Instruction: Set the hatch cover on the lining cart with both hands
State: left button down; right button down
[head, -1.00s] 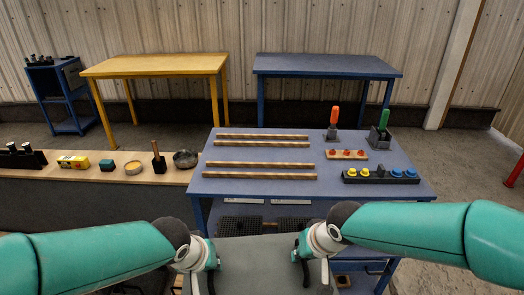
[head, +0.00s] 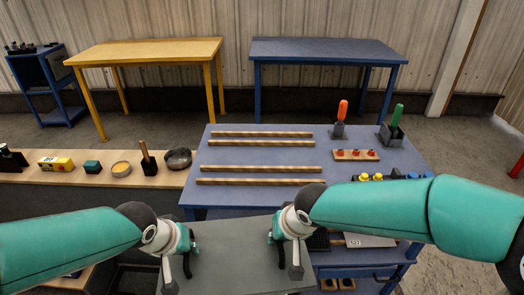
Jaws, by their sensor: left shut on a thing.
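The hatch cover (head: 235,255) is a flat grey panel at the bottom centre of the head view, its near part cut off by the frame. My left gripper (head: 177,278) is shut on its left part. My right gripper (head: 288,268) is at its right part, and its fingers look closed on the panel. The lining cart (head: 260,171) is the blue cart just beyond, with several wooden strips lying across its top. The cover is on the near side of the cart top and hides part of the cart's lower shelf.
On the cart's right are an orange-handled tool (head: 341,115), a green-handled tool (head: 394,122) and a wooden block with red knobs (head: 356,155). My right arm partly hides a row of coloured knobs. A bench (head: 60,178) with small items stands left. Yellow (head: 140,52) and blue (head: 330,50) tables stand behind.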

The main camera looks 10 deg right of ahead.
aim_at(266, 171)
jog(key=z, duration=0.2)
jog(key=k, duration=0.9)
jog(key=z, duration=0.1)
jog(key=i, duration=1.45)
